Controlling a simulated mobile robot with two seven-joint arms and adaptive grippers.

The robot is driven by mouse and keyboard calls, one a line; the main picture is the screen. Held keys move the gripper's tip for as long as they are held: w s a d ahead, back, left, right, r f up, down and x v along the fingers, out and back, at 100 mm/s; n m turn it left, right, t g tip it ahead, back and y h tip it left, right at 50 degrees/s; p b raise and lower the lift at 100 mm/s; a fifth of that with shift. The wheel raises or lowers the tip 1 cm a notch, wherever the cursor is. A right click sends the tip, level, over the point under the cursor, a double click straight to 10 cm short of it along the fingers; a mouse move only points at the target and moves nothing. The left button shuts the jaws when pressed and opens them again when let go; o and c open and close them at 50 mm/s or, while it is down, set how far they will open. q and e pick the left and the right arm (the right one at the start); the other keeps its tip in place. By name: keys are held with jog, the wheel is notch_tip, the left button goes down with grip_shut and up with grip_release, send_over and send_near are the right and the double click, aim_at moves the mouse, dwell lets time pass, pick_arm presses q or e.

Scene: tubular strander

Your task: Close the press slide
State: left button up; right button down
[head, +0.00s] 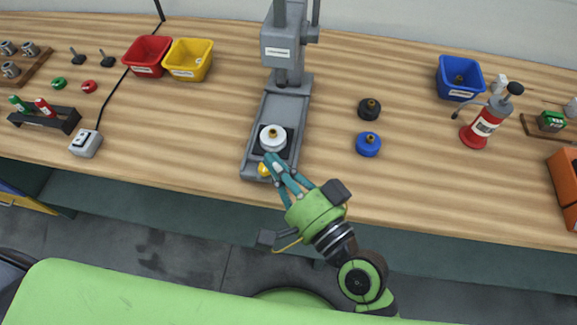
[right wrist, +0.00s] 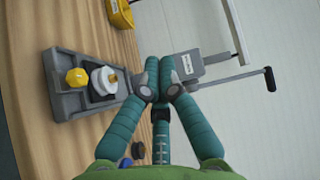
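The grey press (head: 283,50) stands at the back of the bench, with its long base (head: 292,108) running toward the front edge. The dark press slide (head: 257,140) sits at the front end of the base, clear of the ram. It carries a white round part with a brass centre (head: 272,137). A yellow knob (head: 264,169) is at the slide's front; it also shows in the right wrist view (right wrist: 77,77). My right gripper (head: 271,160) has its teal fingers together, empty, close beside the knob; contact is unclear. My left gripper is not in view.
A black part (head: 369,108) and a blue part (head: 368,144) stand right of the press. Red (head: 147,55) and yellow (head: 188,59) bins are at the left. A blue bin (head: 460,77) and red bottle (head: 488,122) are at the right.

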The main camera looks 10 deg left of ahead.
aim_at(288, 163)
notch_tip(288, 163, up, 6)
jog(key=w+m+t+h, duration=0.1)
jog(key=m+t+h, duration=0.1)
jog(key=m+t, duration=0.6)
jog(key=s+f+m+g+h, duration=0.3)
jog(key=f+m+g+h, duration=0.25)
jog(key=f+m, duration=0.4)
jog(key=s+f+m+g+h, duration=0.2)
jog(key=f+m+g+h, duration=0.3)
jog(key=m, duration=0.8)
jog(key=shift+t+h, duration=0.55)
jog(key=shift+t, duration=0.1)
jog(key=p+x, duration=0.4)
jog(key=x, duration=0.7)
jog(key=shift+w, duration=0.45)
jog(key=shift+p+x, duration=0.4)
jog(key=shift+x, duration=0.45)
jog(key=shift+r, duration=0.15)
